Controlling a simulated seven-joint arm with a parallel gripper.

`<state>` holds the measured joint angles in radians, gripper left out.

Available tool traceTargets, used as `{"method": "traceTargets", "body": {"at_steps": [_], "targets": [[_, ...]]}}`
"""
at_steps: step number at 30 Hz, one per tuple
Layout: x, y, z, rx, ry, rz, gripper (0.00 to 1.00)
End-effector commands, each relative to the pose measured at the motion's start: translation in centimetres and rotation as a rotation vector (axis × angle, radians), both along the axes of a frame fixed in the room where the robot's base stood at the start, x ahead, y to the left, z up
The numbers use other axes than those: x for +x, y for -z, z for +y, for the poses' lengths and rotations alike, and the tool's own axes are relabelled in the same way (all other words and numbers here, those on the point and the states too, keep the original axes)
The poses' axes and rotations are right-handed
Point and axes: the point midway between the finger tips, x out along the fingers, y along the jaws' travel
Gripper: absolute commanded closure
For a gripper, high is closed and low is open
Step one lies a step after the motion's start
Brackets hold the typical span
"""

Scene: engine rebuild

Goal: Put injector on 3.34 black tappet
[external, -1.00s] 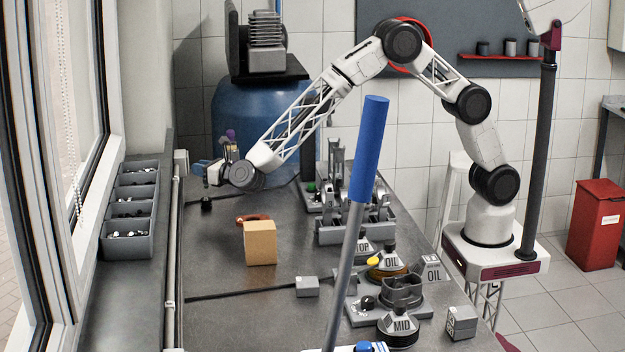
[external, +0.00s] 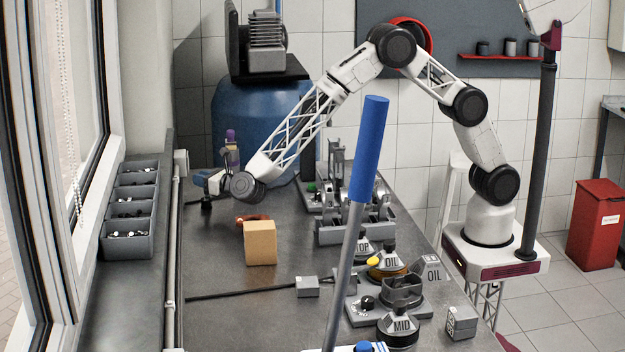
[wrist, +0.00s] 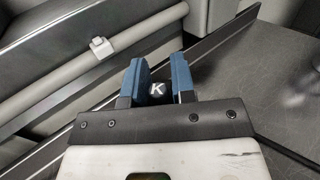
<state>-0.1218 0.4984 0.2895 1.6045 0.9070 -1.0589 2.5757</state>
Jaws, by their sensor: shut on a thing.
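My gripper (external: 211,183) is low over the far left of the bench in the external view. In the wrist view its blue fingers (wrist: 160,82) are shut on a small black piece marked with a white K (wrist: 157,91). A small black shape (external: 206,207) shows just below the fingers in the external view; I cannot tell whether it is the held piece. A slim upright thing with a purple top (external: 231,136) stands behind the gripper. I cannot tell for sure which things are the injector and the black tappet.
A tan box (external: 260,243) and a reddish-brown ring-like part (external: 250,218) lie nearer the camera. Grey engine parts (external: 356,225) stand to the right. A bin rack (external: 128,247) is at the left. A blue-ended pole (external: 368,150) crosses the foreground. Bare bench lies left of the tan box.

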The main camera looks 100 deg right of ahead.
Motion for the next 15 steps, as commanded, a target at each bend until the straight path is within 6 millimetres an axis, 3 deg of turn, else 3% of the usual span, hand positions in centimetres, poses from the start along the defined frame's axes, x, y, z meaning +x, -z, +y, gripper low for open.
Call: {"method": "traceTargets", "body": {"at_steps": [1, 2, 6, 15], "targets": [[0.0, 0.13, 0.0, 0.0, 0.0, 0.0, 1.0], [0.0, 0.12, 0.0, 0.0, 0.0, 0.0, 0.73], [0.0, 0.11, 0.0, 0.0, 0.0, 0.0, 0.52], [0.0, 0.08, 0.0, 0.0, 0.0, 0.0, 0.51]]}}
